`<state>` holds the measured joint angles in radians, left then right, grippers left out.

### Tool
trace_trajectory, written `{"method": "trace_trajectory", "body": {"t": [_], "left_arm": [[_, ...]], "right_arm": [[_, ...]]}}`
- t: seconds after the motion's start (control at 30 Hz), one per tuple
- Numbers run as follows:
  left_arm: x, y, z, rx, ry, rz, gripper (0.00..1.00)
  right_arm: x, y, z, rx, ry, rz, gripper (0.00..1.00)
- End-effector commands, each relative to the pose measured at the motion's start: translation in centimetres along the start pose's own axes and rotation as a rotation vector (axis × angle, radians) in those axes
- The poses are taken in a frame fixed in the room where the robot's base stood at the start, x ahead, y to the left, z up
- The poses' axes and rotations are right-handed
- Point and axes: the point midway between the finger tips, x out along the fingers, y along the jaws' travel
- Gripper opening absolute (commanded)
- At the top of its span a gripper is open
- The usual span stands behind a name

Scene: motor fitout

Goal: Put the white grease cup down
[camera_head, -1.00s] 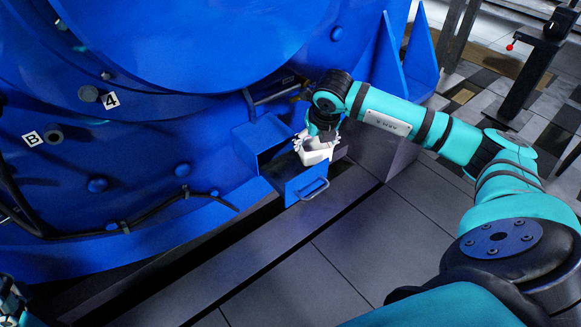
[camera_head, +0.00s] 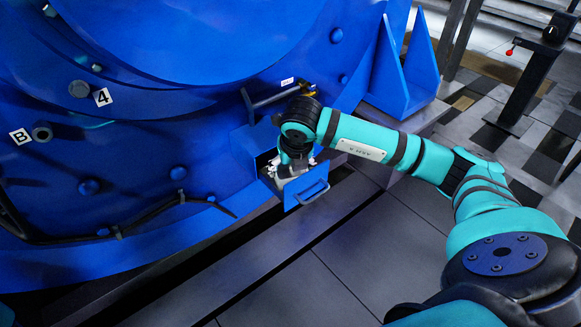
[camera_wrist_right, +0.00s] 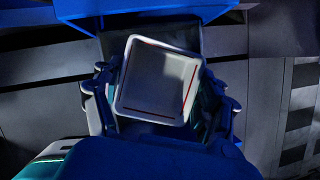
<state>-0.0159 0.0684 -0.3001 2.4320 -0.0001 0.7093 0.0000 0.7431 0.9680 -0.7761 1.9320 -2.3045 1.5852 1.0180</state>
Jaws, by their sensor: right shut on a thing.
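The white grease cup (camera_head: 281,172) is low in the small blue open-topped box (camera_head: 306,190) at the motor's foot in the head view. Much of the cup is hidden by my right gripper (camera_head: 294,168), which comes down over it. In the right wrist view the cup (camera_wrist_right: 157,82) shows as a pale square with thin red lines inside, slightly tilted. The fingers of my right gripper (camera_wrist_right: 160,100) are at its left and right sides, shut on it. Whether the cup touches the box floor cannot be told. My left gripper is not in view.
The big blue motor housing (camera_head: 190,120) fills the left, with bolts and labels. A dark rail (camera_head: 278,95) runs just above the box, and a blue bracket (camera_head: 400,90) stands to its right. The grey floor (camera_head: 300,275) in front is clear.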

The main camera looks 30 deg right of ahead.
Motion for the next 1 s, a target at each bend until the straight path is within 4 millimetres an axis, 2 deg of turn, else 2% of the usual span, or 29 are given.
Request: {"method": "trace_trajectory", "body": {"t": [0.03,0.1,0.37,0.47,0.53,0.6,0.8,1.0], "left_arm": [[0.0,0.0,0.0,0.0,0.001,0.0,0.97],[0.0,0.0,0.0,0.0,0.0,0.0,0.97],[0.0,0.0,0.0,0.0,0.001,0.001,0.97],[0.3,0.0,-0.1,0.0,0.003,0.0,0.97],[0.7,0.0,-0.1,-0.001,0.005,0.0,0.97],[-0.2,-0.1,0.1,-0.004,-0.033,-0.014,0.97],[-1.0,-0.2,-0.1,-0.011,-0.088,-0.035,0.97],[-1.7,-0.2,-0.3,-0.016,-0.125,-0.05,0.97]], "right_arm": [[0.0,0.0,0.0,0.0,0.0,0.0,0.77],[0.0,0.0,0.0,0.0,0.0,0.0,0.86],[0.0,0.0,0.0,0.0,-0.001,0.0,0.86],[-0.6,0.0,0.1,0.0,-0.002,0.001,0.86],[-1.6,0.0,0.2,0.0,-0.003,0.001,0.86],[-2.9,0.0,0.3,-0.001,-0.004,0.001,0.86],[-7.4,0.0,0.3,-0.001,-0.004,0.001,0.86],[-10.7,0.0,0.2,0.0,-0.002,0.001,0.86]]}}
